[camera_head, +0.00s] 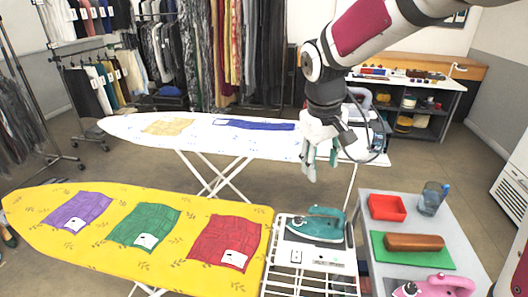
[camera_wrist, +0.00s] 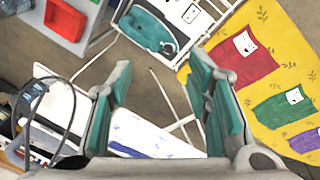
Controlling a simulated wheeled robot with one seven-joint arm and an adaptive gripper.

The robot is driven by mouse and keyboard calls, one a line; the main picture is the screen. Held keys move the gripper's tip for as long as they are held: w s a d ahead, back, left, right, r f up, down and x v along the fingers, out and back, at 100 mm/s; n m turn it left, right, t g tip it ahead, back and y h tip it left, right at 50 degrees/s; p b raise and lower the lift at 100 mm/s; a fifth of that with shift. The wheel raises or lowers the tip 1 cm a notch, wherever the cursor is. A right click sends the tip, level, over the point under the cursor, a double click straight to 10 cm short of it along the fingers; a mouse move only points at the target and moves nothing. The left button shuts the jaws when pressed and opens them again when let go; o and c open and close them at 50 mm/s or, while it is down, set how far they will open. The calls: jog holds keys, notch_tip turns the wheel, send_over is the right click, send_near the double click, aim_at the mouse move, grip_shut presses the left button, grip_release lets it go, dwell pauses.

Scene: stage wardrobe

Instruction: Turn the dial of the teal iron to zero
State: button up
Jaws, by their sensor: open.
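The teal iron (camera_head: 317,225) rests on a white stand at the near end of the yellow ironing board. It also shows at the top of the wrist view (camera_wrist: 150,30). Its dial is too small to make out in either view. My gripper (camera_head: 321,164) hangs above and behind the iron, pointing down, apart from it. In the wrist view my gripper's teal-padded fingers (camera_wrist: 166,90) are spread wide with nothing between them.
The yellow ironing board (camera_head: 62,242) carries purple, green and red cloths. A white ironing board (camera_head: 125,128) stands behind. A grey side table (camera_head: 372,208) at right holds a red tray (camera_head: 387,207), a blue cup (camera_head: 432,198), a brown roll (camera_head: 413,242) and a pink iron (camera_head: 440,287).

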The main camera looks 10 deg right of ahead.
jog(key=n+g+y+b, duration=0.1)
jog(key=g+y+b, duration=0.1)
send_near(298, 218)
notch_tip(298, 218, down, 8)
jog(key=shift+s+a+f+p, duration=0.1)
jog(key=shift+s+f+p, duration=0.05)
jog(key=shift+p, duration=0.75)
grip_shut()
